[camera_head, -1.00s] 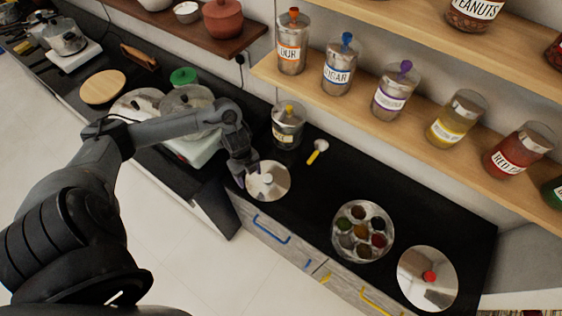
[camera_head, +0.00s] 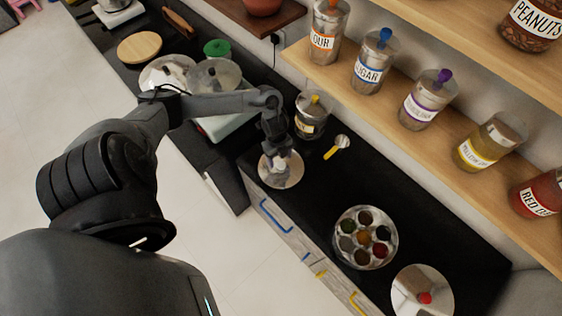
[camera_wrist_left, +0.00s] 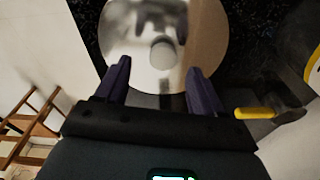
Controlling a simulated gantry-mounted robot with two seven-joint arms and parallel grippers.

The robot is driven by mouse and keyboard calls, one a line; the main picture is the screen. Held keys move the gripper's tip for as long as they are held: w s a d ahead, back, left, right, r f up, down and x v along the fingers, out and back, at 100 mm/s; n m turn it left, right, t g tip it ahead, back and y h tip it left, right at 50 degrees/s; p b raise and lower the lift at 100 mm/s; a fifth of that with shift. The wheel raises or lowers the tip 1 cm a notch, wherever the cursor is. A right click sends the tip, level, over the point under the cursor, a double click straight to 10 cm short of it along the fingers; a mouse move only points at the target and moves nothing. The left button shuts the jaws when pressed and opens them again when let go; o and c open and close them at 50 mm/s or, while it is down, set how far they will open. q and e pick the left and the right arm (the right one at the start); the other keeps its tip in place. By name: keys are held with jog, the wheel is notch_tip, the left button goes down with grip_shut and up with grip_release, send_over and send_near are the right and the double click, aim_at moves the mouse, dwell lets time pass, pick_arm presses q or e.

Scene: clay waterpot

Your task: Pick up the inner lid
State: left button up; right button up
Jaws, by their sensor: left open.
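A round silver inner lid (camera_head: 287,180) with a small knob lies flat on the black counter, near its front edge. In the left wrist view the lid (camera_wrist_left: 207,35) fills the top middle, its pale knob just beyond my fingertips. My left gripper (camera_head: 278,156) points down over the lid and hides part of it. In the left wrist view my left gripper (camera_wrist_left: 158,75) is open, its two purple fingers apart with nothing between them. Whether the fingers touch the lid cannot be told. My right gripper is not in view.
A round spice box (camera_head: 366,238) with several small bowls and a mirror-like lid with a red knob (camera_head: 424,297) lie to the right. Shelves with jars overhang the back.

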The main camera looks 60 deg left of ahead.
aim_at(281, 164)
pick_arm(q)
jog(key=shift+w+d+f, duration=0.1)
jog(key=shift+f, duration=0.9)
jog(key=shift+w+d+f, duration=0.1)
jog(key=shift+f, duration=0.85)
jog(key=c, duration=1.2)
